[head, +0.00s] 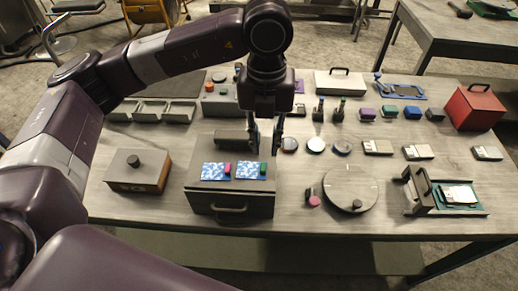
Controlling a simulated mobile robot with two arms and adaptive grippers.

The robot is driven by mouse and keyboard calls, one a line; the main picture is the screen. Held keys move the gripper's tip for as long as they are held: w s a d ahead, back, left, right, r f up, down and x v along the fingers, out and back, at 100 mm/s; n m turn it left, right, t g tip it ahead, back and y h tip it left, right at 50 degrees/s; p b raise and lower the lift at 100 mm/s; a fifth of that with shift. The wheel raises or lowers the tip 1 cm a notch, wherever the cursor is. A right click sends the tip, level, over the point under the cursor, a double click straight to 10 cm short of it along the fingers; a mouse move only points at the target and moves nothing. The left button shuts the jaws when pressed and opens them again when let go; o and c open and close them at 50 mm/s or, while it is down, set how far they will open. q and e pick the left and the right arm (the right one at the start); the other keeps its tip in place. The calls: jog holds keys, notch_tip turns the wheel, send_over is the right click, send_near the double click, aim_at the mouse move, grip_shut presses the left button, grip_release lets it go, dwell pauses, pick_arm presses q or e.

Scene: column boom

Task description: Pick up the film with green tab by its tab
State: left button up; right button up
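The film with the green tab (247,173) is a blue-and-white patterned piece lying flat on top of a grey drawer box (210,198). Its green tab is at its right side. A similar film with a pink tab (213,173) lies just left of it. My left gripper (265,148) points down above and slightly behind the green-tab film. Its two fingers are apart, with nothing visible between them. Whether the fingertips touch anything is hard to tell. My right gripper is not in view.
A wooden box with a black knob (137,172) stands left of the drawer box. A round disc (350,188) and a pink-ended item (312,198) are to the right. Small discs (315,146) lie behind. A red box (474,107) stands at far right.

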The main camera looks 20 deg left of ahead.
aim_at(263, 168)
pick_arm(q)
jog(key=shift+w+a, duration=0.1)
jog(key=shift+w, duration=0.25)
jog(key=shift+f, duration=0.25)
jog(key=f+p, duration=0.1)
jog(key=s+f+p, duration=0.1)
jog(key=f, duration=0.1)
jog(key=shift+s+f+p, duration=0.15)
jog(key=shift+s+p, duration=0.2)
jog(key=shift+p, duration=0.05)
jog(key=f, duration=0.1)
jog(key=f+p, duration=0.1)
jog(key=shift+w+f, duration=0.2)
jog(key=shift+f, duration=0.55)
jog(key=c, duration=0.5)
jog(key=shift+r, duration=0.1)
grip_shut()
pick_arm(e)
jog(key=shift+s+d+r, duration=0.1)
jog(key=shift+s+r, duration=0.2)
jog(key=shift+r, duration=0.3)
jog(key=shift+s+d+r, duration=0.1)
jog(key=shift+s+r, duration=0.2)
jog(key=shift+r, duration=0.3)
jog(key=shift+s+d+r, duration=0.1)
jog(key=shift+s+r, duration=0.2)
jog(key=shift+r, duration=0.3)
